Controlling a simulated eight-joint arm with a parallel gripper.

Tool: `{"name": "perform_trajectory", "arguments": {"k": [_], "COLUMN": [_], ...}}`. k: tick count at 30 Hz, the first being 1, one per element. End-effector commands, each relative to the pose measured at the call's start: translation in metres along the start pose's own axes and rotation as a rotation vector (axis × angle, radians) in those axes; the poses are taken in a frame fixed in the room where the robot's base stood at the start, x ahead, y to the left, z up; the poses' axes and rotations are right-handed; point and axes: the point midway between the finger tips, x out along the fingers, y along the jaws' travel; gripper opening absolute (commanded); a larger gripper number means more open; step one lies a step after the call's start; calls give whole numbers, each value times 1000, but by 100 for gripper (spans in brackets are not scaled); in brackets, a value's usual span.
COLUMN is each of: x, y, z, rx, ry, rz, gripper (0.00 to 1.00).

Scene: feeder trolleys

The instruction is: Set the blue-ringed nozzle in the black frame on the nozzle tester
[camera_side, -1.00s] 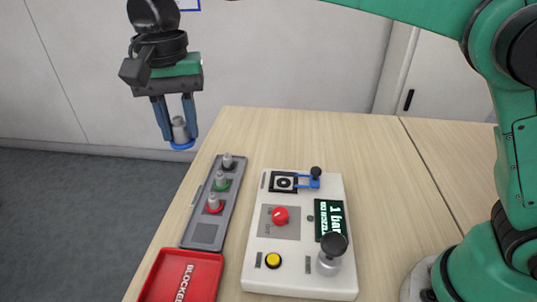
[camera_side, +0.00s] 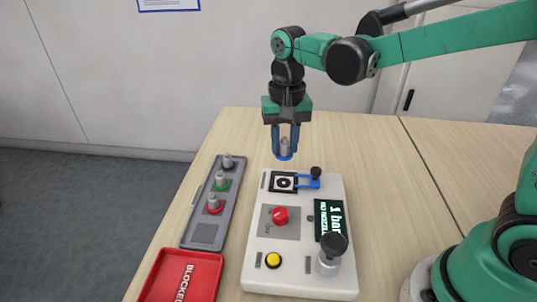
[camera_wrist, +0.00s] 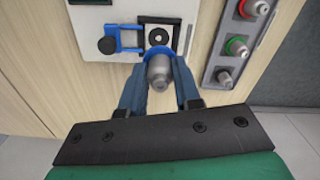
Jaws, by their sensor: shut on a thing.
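My gripper (camera_side: 285,150) is shut on the blue-ringed nozzle (camera_side: 284,147), a grey cylinder with a blue ring at its lower end. It holds the nozzle upright, above the far end of the white nozzle tester (camera_side: 250,235). In the wrist view the nozzle (camera_wrist: 159,72) sits between the two blue fingers. The black frame (camera_side: 283,181) is on the tester, below the nozzle in the side view, with a round dark seat inside. A blue clamp with a black knob (camera_side: 315,174) stands right beside the frame. In the wrist view the nozzle's blue ring partly overlaps the frame (camera_wrist: 160,36).
A grey rack (camera_side: 203,233) left of the tester holds nozzles with black, green and red rings. A red tray marked BLOCKED (camera_side: 205,262) lies in front of it. The tester carries a red knob (camera_side: 280,216), a yellow button (camera_side: 273,260), a display (camera_side: 328,218) and a grey-black knob (camera_side: 331,255).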

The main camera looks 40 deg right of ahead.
Motion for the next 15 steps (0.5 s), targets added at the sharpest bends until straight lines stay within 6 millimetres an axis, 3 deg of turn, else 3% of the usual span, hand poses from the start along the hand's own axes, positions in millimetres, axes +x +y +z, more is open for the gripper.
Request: {"name": "perform_trajectory", "arguments": {"k": [15], "x": [50], "y": [2], "z": [0], "rx": [1], "ry": [0], "rz": [0], "gripper": [0]}}
